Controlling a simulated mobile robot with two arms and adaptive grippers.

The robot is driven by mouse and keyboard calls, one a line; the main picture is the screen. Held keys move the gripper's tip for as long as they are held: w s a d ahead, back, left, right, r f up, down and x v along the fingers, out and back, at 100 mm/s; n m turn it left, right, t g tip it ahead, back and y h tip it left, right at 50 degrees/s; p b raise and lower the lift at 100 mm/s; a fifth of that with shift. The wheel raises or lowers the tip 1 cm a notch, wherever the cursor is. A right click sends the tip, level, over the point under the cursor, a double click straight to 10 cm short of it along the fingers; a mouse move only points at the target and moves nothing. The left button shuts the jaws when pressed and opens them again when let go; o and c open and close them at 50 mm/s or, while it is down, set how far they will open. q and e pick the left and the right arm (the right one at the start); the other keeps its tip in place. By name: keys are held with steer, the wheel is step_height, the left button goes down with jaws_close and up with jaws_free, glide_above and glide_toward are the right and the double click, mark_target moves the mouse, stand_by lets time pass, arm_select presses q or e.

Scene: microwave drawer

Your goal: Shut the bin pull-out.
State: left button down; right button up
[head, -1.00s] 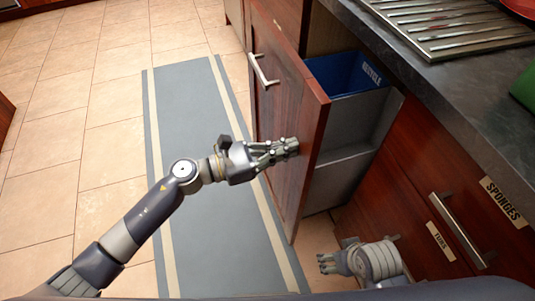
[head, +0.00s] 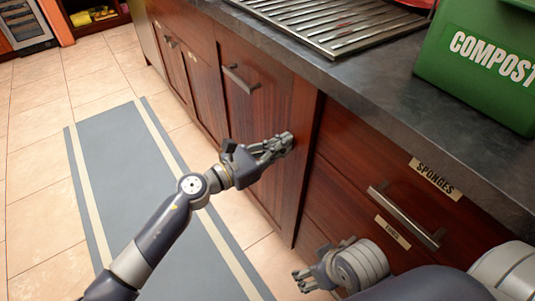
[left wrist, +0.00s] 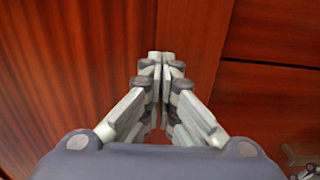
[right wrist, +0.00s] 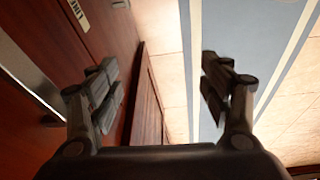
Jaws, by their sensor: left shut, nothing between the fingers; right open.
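The bin pull-out's dark red wooden front (head: 262,108), with a metal bar handle (head: 241,78), stands close to the cabinet row in the head view. Its right side edge shows; the bin inside is hidden. My left gripper (head: 288,140) is shut and empty, its fingertips at the front near its right edge. They seem to touch it, but contact is not certain. In the left wrist view the closed fingers (left wrist: 160,60) point at the panel (left wrist: 80,70). My right gripper (head: 300,281) is open and empty, low in front of the drawers; its spread fingers show in the right wrist view (right wrist: 160,75).
Drawers with a "SPONGES" label (head: 435,178) and bar handle (head: 405,215) stand right of the pull-out. The dark counter (head: 370,88) holds a metal drying rack (head: 330,22) and a green compost bin (head: 485,65). A grey mat (head: 115,170) lies on open tiled floor.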

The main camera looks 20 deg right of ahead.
arm_select(q)
steer(key=shift+x, duration=1)
arm_select(e)
steer(key=shift+w+a+r+t, duration=0.1)
steer(key=shift+w+a+t, duration=0.2)
steer(key=shift+w, duration=0.3)
steer(key=shift+w+a+r+t, duration=0.1)
steer(key=shift+w+a+t, duration=0.15)
steer(key=shift+w, duration=0.3)
arm_select(q)
steer(key=shift+r, duration=0.3)
